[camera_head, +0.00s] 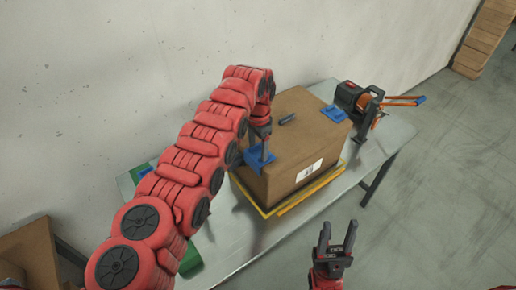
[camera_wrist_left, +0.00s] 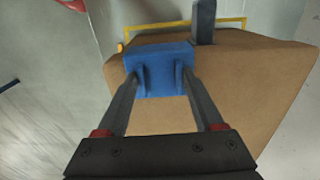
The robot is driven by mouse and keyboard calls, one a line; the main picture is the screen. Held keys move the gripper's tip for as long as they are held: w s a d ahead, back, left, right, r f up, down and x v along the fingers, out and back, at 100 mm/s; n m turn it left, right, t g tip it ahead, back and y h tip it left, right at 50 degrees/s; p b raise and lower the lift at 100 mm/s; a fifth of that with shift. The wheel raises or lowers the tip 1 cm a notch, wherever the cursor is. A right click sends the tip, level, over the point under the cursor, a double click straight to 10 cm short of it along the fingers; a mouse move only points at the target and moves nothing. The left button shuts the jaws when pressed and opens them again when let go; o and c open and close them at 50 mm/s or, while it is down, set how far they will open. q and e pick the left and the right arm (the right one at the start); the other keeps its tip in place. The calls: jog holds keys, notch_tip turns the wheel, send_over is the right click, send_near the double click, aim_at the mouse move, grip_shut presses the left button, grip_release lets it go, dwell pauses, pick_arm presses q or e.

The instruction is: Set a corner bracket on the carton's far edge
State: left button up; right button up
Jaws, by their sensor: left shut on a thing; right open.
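The brown carton (camera_head: 296,140) stands on the table with a white label on its front side. My left gripper (camera_head: 262,150) is shut on a blue corner bracket (camera_head: 256,164) at the carton's left edge. In the left wrist view the held bracket (camera_wrist_left: 158,62) sits between the two fingers (camera_wrist_left: 160,80), over the carton (camera_wrist_left: 235,90). I cannot tell whether it rests on the carton. Another blue bracket (camera_head: 334,113) is on the carton's right edge. My right gripper (camera_head: 337,240) is open and empty, in front of the table.
A dark bar (camera_head: 288,118) lies on the carton's top. A yellow frame (camera_head: 300,199) surrounds the carton's base. A black and orange strapping tool (camera_head: 365,103) stands on the table to the right. A green item (camera_head: 140,172) is at the left. A wall is behind.

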pick_arm(q)
jog(key=o, duration=1.4)
jog(key=shift+r, duration=0.1)
jog(key=shift+r, duration=2.4)
jog(key=shift+r+p, duration=0.45)
jog(key=shift+r, duration=0.6)
